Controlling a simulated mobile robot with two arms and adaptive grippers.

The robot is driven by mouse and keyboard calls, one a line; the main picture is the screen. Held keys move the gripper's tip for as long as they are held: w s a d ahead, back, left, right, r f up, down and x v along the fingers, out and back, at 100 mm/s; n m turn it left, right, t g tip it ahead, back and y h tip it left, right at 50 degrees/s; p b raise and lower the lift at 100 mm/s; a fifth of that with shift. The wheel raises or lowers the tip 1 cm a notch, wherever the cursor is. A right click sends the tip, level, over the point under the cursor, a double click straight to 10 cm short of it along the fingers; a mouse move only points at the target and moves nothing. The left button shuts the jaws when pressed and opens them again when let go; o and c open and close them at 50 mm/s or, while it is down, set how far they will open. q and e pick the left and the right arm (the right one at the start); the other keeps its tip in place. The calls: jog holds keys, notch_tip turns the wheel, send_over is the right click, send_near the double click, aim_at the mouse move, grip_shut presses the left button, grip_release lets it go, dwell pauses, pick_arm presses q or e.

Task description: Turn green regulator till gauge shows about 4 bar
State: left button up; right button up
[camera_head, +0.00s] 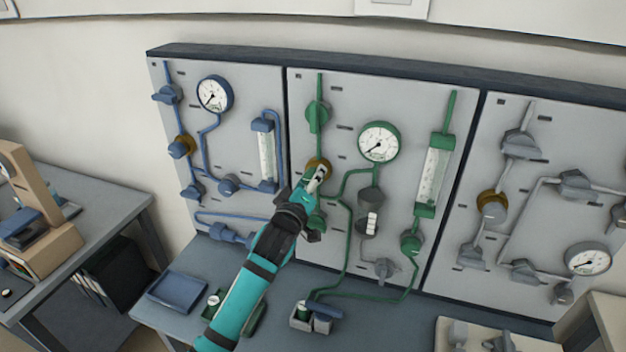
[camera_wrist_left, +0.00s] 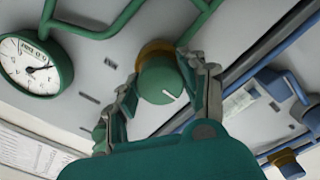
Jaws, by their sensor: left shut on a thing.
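The green regulator knob (camera_wrist_left: 161,80), with a white pointer mark and a brass collar behind it, sits on the middle panel. My left gripper (camera_wrist_left: 168,84) is shut on it, one finger on each side. In the head view the gripper (camera_head: 317,181) covers most of the knob, and only the brass collar (camera_head: 318,165) shows clearly. The green-rimmed gauge (camera_head: 379,143) is up and right of the knob. Its needle points to the lower left; the numbers are too small to read. The gauge also shows tilted in the left wrist view (camera_wrist_left: 36,66). My right gripper is not in view.
Green pipes and a green flowmeter (camera_head: 432,176) are on the same panel. A blue panel with its own gauge (camera_head: 214,95) stands to the left, a grey one with a gauge (camera_head: 587,259) to the right. A blue tray (camera_head: 177,291) lies on the bench below.

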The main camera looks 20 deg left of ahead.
pick_arm(q)
jog(key=shift+m, duration=0.3)
jog(key=m+p, duration=0.1)
jog(key=m, duration=0.3)
jog(key=shift+m, duration=0.3)
jog(key=m+p, duration=0.1)
jog(key=m, duration=0.4)
jog(key=shift+m+p, duration=0.3)
jog(key=shift+p, duration=0.1)
jog(key=m+p, duration=0.1)
jog(key=m, duration=0.4)
jog(key=shift+a, duration=0.1)
jog(key=m, duration=0.5)
jog(key=shift+p, duration=0.4)
jog(key=shift+m, duration=0.3)
jog(key=o, duration=1.2)
